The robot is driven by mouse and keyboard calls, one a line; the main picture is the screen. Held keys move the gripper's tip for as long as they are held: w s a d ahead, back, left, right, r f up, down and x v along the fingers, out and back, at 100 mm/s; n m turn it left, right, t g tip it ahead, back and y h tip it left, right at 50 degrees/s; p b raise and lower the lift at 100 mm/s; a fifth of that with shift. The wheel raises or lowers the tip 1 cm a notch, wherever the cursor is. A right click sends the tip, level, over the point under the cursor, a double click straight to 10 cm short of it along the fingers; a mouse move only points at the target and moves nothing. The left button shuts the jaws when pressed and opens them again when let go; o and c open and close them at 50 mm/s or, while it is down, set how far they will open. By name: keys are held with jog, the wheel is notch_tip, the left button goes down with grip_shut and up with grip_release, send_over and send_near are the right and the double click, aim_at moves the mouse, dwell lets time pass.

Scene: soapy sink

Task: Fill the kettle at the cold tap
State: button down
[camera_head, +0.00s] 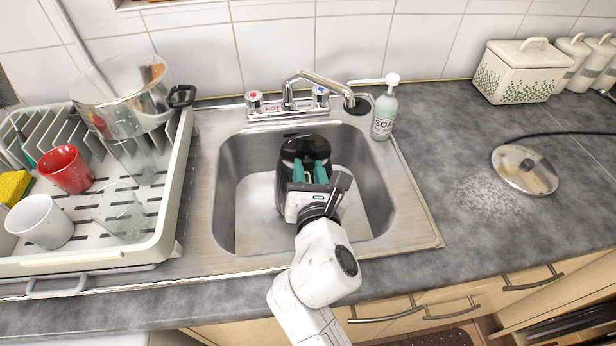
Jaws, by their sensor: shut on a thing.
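The kettle (303,146) is black and glossy and sits inside the sink basin, near its back half. My gripper (311,170) has teal fingers and is shut on the kettle from the front. My white wrist and arm hide the kettle's lower front, and its base is not clear to see. The tap has a chrome spout (322,79) that reaches to the right above the back of the basin. The hot tap knob (254,98) with a red mark is on the left. The cold tap knob (320,94) with a blue mark is on the right. No water stream shows.
A soap bottle (384,112) stands at the sink's back right corner. A dish rack (160,235) with mugs, glasses and a pot (122,100) fills the left. A pot lid (524,170) lies on the right counter. A bread box (519,73) stands at the back right.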

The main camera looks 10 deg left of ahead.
jog(key=shift+s, duration=0.1)
dwell(0.3)
jog(key=c, duration=0.8)
grip_release()
jog(key=v, duration=1)
jog(key=shift+s+f, duration=0.25)
jog(key=shift+s, duration=0.2)
